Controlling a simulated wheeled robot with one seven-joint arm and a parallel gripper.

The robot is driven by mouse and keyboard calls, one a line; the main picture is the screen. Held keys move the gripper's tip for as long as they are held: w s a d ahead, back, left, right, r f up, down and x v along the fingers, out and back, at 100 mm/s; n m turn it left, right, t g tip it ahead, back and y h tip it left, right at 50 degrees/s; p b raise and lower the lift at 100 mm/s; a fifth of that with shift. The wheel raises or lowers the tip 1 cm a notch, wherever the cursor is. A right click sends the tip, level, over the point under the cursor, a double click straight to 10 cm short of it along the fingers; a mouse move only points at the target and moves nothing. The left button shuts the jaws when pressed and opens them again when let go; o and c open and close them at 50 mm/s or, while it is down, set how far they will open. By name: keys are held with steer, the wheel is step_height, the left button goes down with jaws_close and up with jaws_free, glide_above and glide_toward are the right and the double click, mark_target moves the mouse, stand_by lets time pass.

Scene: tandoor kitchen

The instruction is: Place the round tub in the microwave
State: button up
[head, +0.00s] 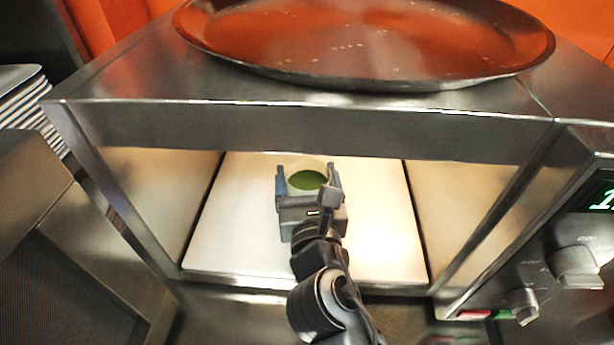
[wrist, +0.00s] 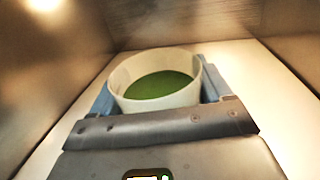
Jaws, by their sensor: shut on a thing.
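The round tub (head: 308,180) is a pale, open cup with green contents. It is inside the open microwave (head: 300,128), above or on the light floor plate (head: 385,230); I cannot tell whether it touches the plate. My gripper (head: 309,178) reaches in through the front opening with its two blue-grey fingers on either side of the tub, shut on it. In the wrist view the tub (wrist: 155,82) is upright between the fingers (wrist: 158,98), its lower part hidden by the gripper body.
A large round metal tray (head: 365,45) lies on top of the microwave. Control knobs (head: 575,262) and a display (head: 602,200) are at the right. Stacked plates (head: 22,100) stand at the far left. Free plate area surrounds the tub, with metal walls at both sides.

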steer(key=o, duration=1.2)
steer(key=shift+f, duration=0.1)
steer(key=shift+r, duration=0.25)
steer(key=s, duration=0.4)
steer(key=s+d+b, duration=0.1)
steer(key=s, duration=0.7)
steer(key=shift+d+f, duration=0.1)
steer(key=shift+d, duration=0.2)
